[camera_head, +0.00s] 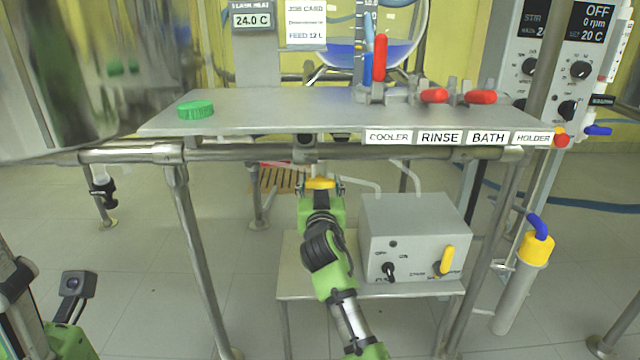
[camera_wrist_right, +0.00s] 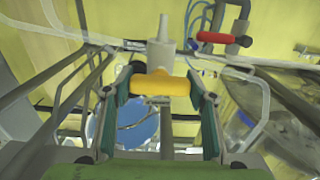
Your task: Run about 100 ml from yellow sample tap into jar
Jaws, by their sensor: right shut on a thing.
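The yellow tap handle (camera_head: 320,183) is under the front edge of the steel shelf. My right gripper (camera_head: 321,187) reaches up to it from below. In the right wrist view the yellow handle (camera_wrist_right: 162,85) lies crosswise between the two fingers (camera_wrist_right: 160,98), which are shut on it. A grey tap body with a narrow spout (camera_wrist_right: 163,45) shows behind the handle. I cannot make out a jar in either view. A green screw cap (camera_head: 196,110) lies on the left of the shelf. The left gripper is not in view; only green and black arm parts show at the lower left.
The steel shelf (camera_head: 270,120) carries red-handled valves (camera_head: 434,96). Below stands a grey box with a yellow knob (camera_head: 415,225) on a low table (camera_head: 330,290). A yellow-topped cylinder (camera_head: 515,285) is at right. A large steel vessel (camera_head: 90,80) fills the upper left.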

